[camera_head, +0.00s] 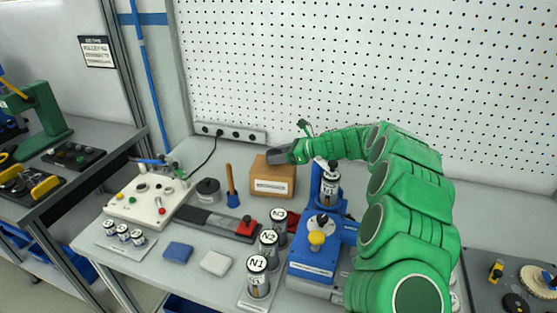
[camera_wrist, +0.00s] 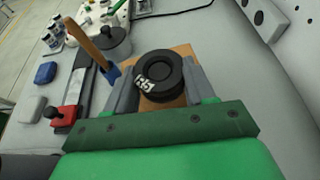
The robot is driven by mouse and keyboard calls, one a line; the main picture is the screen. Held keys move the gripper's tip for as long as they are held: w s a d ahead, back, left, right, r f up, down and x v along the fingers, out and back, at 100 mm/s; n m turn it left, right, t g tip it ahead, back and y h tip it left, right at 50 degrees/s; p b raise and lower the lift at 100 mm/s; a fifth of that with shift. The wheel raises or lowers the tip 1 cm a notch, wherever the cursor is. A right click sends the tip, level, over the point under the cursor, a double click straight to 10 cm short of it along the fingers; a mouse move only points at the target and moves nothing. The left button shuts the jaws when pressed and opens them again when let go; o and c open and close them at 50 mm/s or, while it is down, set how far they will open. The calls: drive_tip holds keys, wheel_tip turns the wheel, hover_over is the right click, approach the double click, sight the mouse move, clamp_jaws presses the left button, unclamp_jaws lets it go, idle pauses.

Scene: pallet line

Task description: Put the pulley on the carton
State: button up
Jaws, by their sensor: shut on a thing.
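The pulley (camera_wrist: 168,72) is a black grooved disc with white marking, seen between the two grey fingers in the wrist view. My gripper (camera_head: 276,156) is shut on it. The carton (camera_head: 273,186) is a small brown box with a white label, standing on the bench in the head view. My gripper is over the top of the carton. In the wrist view the carton's brown top (camera_wrist: 184,51) shows behind and around the pulley. The fingers hide the pulley in the head view. I cannot tell whether the pulley touches the carton.
A blue holder with a wooden handle (camera_head: 230,182) and a grey lidded pot (camera_head: 208,191) stand left of the carton. A blue machine (camera_head: 314,254) and labelled cylinders (camera_head: 258,276) stand in front and to the right. A socket strip (camera_head: 230,133) lies behind, before the pegboard.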

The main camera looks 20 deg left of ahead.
drive_tip(key=shift+f, duration=0.9)
drive_tip(key=shift+f, duration=0.15)
drive_tip(key=o, duration=1.1)
drive_tip(key=shift+d+r, duration=0.15)
drive_tip(key=shift+r, duration=0.05)
drive_tip(key=v, duration=1.1)
drive_tip(key=shift+d+r, duration=0.1)
drive_tip(key=shift+d, duration=0.25)
